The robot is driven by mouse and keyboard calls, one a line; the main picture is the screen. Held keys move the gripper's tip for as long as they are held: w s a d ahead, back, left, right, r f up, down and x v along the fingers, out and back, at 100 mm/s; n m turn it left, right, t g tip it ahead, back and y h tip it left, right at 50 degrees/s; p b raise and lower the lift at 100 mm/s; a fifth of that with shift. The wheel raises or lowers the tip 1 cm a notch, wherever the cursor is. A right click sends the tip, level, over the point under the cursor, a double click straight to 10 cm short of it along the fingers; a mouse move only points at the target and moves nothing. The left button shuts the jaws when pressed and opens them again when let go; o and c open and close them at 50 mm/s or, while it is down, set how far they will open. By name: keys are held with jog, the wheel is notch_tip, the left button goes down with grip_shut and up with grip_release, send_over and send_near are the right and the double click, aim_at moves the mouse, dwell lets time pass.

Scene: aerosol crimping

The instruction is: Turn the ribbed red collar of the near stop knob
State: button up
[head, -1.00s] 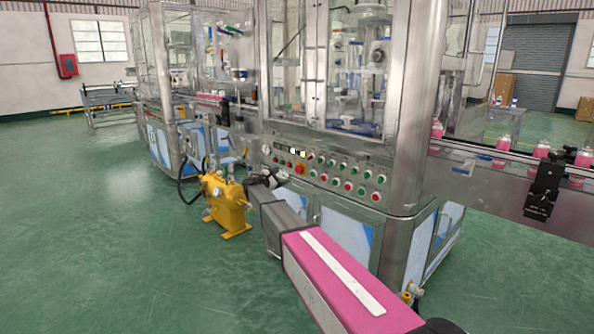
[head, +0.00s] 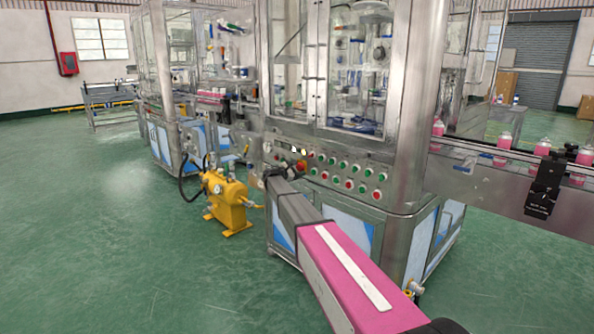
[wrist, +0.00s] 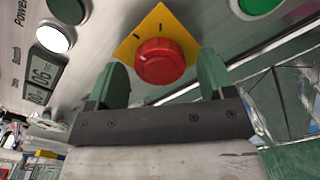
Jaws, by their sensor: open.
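The red stop knob (wrist: 160,62) stands on a yellow square plate (wrist: 157,25) in the wrist view, with a ribbed collar around its edge. My gripper (wrist: 162,75) is open, its two green fingers left and right of the knob, with gaps on both sides and nothing held. In the head view my gripper (head: 290,170) is at the control panel (head: 335,172); a little of the red-orange knob (head: 300,166) shows beside it. The fingers are too small to make out there.
A white lit button (wrist: 54,38), a small display (wrist: 45,75) and a green button (wrist: 257,4) sit near the knob. A yellow pump unit (head: 228,200) stands on the floor left of the machine. A conveyor (head: 510,165) with pink cans runs at right.

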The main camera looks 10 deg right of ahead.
jog(key=c, duration=0.9)
jog(key=shift+c, duration=0.2)
